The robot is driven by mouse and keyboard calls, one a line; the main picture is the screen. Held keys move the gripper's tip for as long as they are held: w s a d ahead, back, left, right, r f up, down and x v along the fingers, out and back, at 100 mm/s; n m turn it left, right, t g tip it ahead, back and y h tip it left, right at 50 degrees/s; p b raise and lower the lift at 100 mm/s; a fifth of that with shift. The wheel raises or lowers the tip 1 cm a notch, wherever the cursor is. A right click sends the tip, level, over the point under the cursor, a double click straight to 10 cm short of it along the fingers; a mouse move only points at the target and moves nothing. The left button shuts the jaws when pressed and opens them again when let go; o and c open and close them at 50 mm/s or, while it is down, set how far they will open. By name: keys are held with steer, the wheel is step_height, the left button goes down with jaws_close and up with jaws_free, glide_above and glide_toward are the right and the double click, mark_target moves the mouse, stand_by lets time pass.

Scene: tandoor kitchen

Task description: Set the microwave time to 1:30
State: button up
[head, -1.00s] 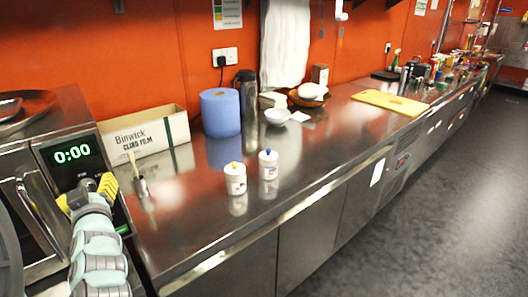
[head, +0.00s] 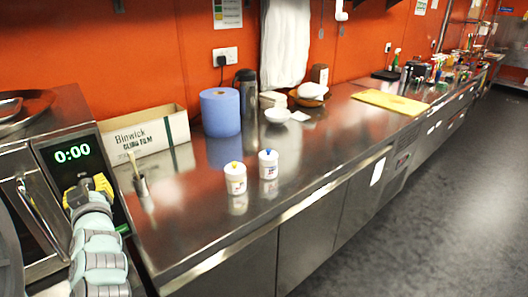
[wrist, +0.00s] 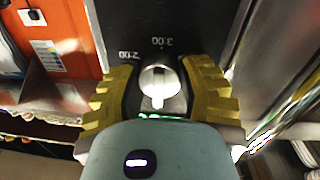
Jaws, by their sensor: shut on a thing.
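The microwave (head: 25,157) stands at the left, and its display (head: 72,152) reads 0:00 in green. Its timer knob (wrist: 161,82) is a round metal dial on the black control panel (wrist: 160,22). The marks 2:00 and 3:00 show above the knob in the wrist view. My gripper (head: 88,190) is in front of the panel below the display; it also shows in the wrist view (wrist: 162,88), its yellow fingers on both sides of the knob, shut on it. In the head view my gripper hides the knob.
On the steel counter (head: 300,190) right of the microwave are a cling film box (head: 150,140), a blue paper roll (head: 220,112) and two small white jars, one yellow-topped (head: 236,180) and one blue-topped (head: 268,165). The counter front is clear.

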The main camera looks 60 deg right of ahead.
steer(key=shift+f, duration=0.1)
steer(key=shift+c, duration=0.5)
steer(key=shift+m, duration=0.3)
steer(key=shift+f+m+b, duration=0.15)
steer(key=shift+m+b, duration=0.2)
steer(key=shift+m, duration=0.25)
steer(key=m+b, duration=0.1)
steer(key=m, duration=0.2)
steer(key=m+b, duration=0.1)
steer(key=m, duration=0.3)
steer(key=shift+g+y, duration=0.3)
steer(key=m+b, duration=0.1)
steer(key=m, duration=0.2)
steer(key=m+b, duration=0.1)
steer(key=m, duration=0.4)
steer(key=shift+y, duration=0.4)
